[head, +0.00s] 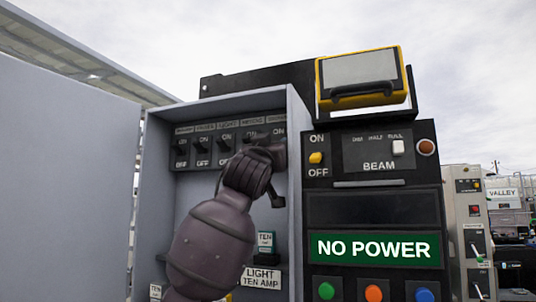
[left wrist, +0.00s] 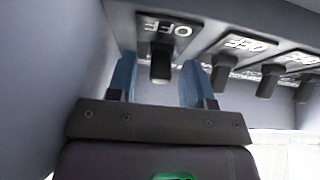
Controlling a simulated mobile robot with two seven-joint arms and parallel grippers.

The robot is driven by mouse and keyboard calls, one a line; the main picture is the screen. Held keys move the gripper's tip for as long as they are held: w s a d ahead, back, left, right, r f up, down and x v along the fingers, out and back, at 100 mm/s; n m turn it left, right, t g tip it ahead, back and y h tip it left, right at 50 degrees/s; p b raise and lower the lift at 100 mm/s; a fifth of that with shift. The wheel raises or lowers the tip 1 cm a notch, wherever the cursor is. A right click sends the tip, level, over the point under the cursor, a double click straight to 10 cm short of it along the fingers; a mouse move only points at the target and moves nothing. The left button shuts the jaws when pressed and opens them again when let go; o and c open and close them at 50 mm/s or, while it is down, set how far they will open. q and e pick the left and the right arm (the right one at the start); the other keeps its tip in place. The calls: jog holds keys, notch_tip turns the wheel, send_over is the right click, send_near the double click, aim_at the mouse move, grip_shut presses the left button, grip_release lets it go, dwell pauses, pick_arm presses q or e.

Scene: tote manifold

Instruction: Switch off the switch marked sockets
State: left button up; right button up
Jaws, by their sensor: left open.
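A row of lever switches with ON and OFF marks sits on a panel (head: 192,130) high inside the open grey cabinet in the head view. The small name labels above them are hard to read. My left gripper (head: 276,152) is at the rightmost switch, by the cabinet's right wall, and hides most of it. In the left wrist view, turned upside down, my open left gripper (left wrist: 158,82) has a blue-grey finger on either side of the end switch's dark lever (left wrist: 161,64). Gaps show between lever and fingers. The lever points away from its OFF mark. My right gripper is not in view.
The cabinet's side wall (left wrist: 60,85) is close to one finger. Neighbouring levers (left wrist: 222,75) stand beside the other. A black console (head: 372,206) reading NO POWER adjoins the cabinet. The open door (head: 70,190) is at left. A LIGHT TEN AMP label (head: 261,279) is below.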

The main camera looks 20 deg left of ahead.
pick_arm(q)
jog(key=b+v, duration=0.1)
jog(key=v, duration=0.9)
jog(key=shift+s, duration=0.2)
jog(key=shift+f, duration=0.15)
